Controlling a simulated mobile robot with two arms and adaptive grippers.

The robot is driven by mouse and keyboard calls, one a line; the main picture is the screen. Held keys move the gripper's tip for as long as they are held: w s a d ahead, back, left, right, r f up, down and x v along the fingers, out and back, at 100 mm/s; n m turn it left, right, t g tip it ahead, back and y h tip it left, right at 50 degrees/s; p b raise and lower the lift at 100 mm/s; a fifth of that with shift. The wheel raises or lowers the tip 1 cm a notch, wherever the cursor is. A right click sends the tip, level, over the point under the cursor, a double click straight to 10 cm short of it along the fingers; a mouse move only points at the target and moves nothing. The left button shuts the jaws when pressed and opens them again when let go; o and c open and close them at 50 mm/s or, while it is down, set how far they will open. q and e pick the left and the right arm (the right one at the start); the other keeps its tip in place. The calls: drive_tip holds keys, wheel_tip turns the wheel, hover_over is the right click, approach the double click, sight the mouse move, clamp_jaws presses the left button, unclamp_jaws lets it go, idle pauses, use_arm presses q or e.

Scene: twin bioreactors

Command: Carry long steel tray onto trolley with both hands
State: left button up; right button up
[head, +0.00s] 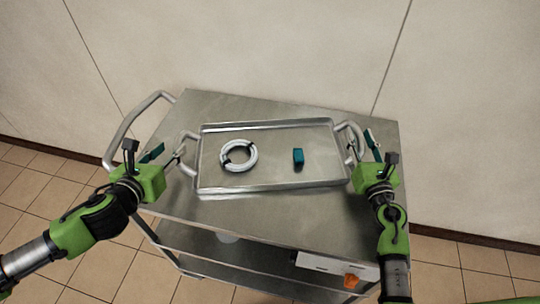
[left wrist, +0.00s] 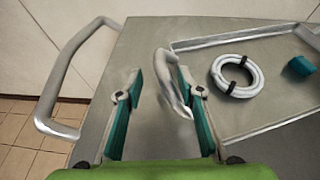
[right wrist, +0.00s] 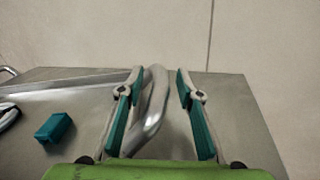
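The long steel tray (head: 270,184) lies flat on the top of the steel trolley (head: 240,104), a little angled. A coiled white hose (head: 238,155) and a small teal block (head: 298,158) lie in it. My left gripper (head: 168,153) is open at the tray's left handle; in the left wrist view that handle (left wrist: 172,85) is by the right finger, between the spread fingers. My right gripper (head: 362,147) is open at the tray's right handle; in the right wrist view that handle (right wrist: 153,110) stands between the spread fingers, closer to the left one. Neither gripper is closed on a handle.
The trolley's push handle (head: 128,122) rises at its left end, near my left gripper. A wall (head: 250,45) stands close behind the trolley. Lower shelves show below, with an orange item (head: 351,281) at the lower right. Tiled floor (head: 40,195) is clear at left.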

drive_tip(key=shift+s, duration=0.1)
drive_tip(key=s, duration=1.1)
drive_tip(key=shift+s+d, duration=0.25)
drive_tip(key=shift+s, duration=0.15)
use_arm(q)
drive_tip(key=v, duration=0.5)
drive_tip(key=shift+s, duration=0.1)
use_arm(e)
drive_tip(key=shift+f, duration=0.1)
